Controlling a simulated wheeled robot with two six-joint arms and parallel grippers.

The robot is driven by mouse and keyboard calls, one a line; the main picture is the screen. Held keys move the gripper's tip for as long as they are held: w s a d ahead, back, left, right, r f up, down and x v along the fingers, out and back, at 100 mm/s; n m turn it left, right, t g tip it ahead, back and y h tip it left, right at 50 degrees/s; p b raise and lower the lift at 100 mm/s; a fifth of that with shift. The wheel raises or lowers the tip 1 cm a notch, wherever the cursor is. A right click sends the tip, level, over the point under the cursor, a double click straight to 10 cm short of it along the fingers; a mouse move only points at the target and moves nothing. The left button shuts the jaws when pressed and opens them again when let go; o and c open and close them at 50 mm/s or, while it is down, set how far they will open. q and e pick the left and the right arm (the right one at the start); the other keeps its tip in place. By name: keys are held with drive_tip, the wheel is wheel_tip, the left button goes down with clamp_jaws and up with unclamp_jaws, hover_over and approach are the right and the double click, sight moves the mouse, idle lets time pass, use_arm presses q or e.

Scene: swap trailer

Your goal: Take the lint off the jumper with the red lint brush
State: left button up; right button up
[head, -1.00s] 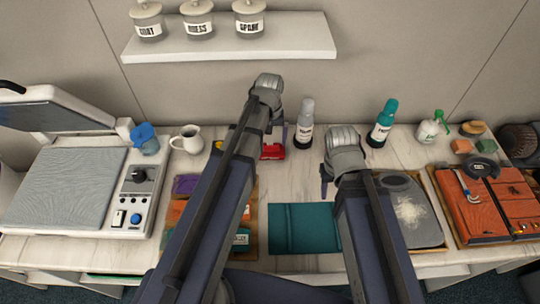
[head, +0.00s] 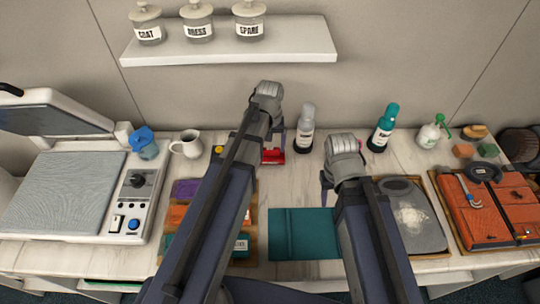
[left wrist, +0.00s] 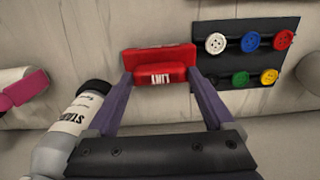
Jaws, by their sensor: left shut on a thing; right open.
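The red lint brush (head: 273,156) lies at the back of the table; in the left wrist view the brush (left wrist: 160,57) shows its "LINT" label. My left gripper (left wrist: 162,80) is shut on it, a purple finger at each side. In the head view my left arm hides part of the brush. The jumper (head: 425,238) is grey and lies flat on a board at the right, with a white fuzzy patch of lint (head: 411,216) near its middle. My right gripper (head: 328,182) is open and empty, left of the jumper and above the table.
A white-capped bottle (head: 305,130) stands right of the brush, a teal bottle (head: 382,128) further right. A button card (left wrist: 243,55) lies beside the brush. A teal cloth (head: 303,234) lies at front centre, an orange-brown item (head: 480,215) right of the jumper. A press (head: 65,195) stands left.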

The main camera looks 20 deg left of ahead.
use_arm(q)
clamp_jaws()
drive_tip(key=shift+r, duration=0.15)
use_arm(e)
drive_tip(key=shift+r, duration=0.1)
